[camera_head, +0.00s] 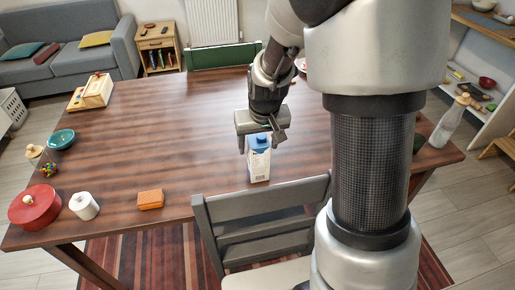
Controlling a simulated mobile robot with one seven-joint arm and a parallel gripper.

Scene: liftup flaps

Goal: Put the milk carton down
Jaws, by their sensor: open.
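The milk carton (259,164) is white with a blue cap and stands upright on the wooden table (200,130), near its front edge. My gripper (261,137) is directly above the carton, at its blue top. The jaws are open. One finger shows at the right of the cap; the other is mostly hidden by the gripper body. I cannot tell whether the fingers touch the carton.
A grey chair (265,222) stands close in front of the carton. An orange block (150,199), a white lidded jar (84,206), a red pot (35,207) and a teal bowl (61,139) are on the table's left. A glass bottle (449,122) stands at right. The table's middle-left is clear.

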